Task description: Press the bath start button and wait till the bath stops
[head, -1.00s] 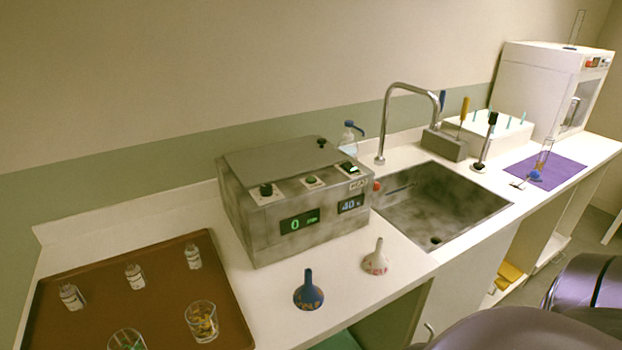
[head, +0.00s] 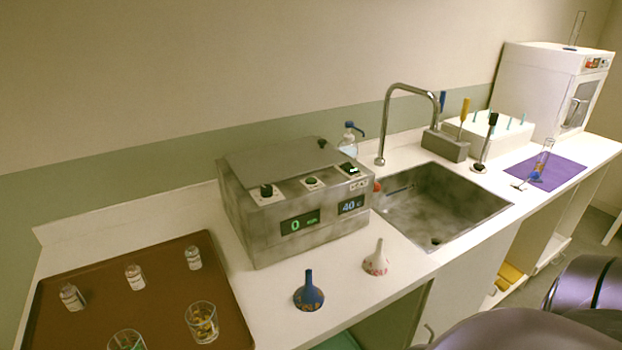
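The bath (head: 250,235) is a grey metal box with a lid, standing on the counter left of the sink. Which control is the start button I cannot tell for sure. No gripper shows; part of a dark, glossy arm, likely mine, fills the lower right corner.
A brown tray (head: 100,262) at left holds small bottles and glasses.

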